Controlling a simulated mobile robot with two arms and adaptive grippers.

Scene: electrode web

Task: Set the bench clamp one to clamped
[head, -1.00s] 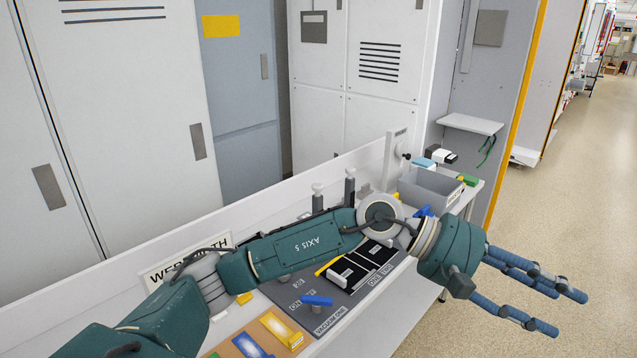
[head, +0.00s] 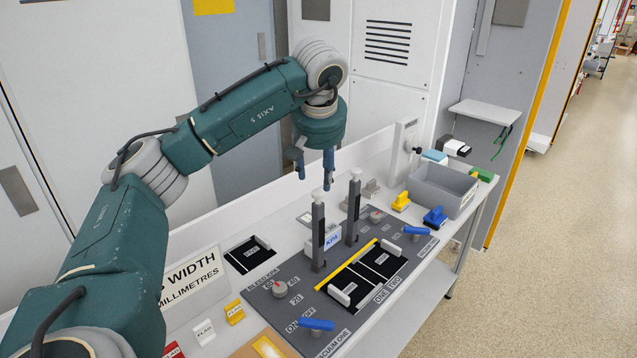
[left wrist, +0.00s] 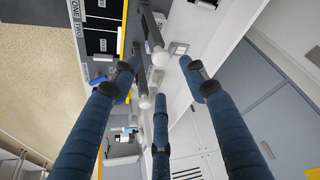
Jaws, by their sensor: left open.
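My left gripper (head: 314,174) points down with its fingers apart, above the back of the bench and just over the near grey post. In the left wrist view its blue fingers (left wrist: 160,78) are spread and hold nothing. Two upright dark grey posts with white knobs, a near one (head: 318,232) and a far one (head: 354,208), stand on the grey panel. Two black plates, marked ONE (head: 345,285) and TWO (head: 381,262), lie beside them, each with a white bar. No label that I can read names bench clamp one, so I cannot tell which part it is.
A blue handle (head: 317,324) marks vacuum one; another blue handle (head: 416,231) is farther right. A grey bin (head: 443,187) stands at the bench's right end. A white back wall (head: 236,216) borders the bench. Open floor (head: 545,250) lies to the right.

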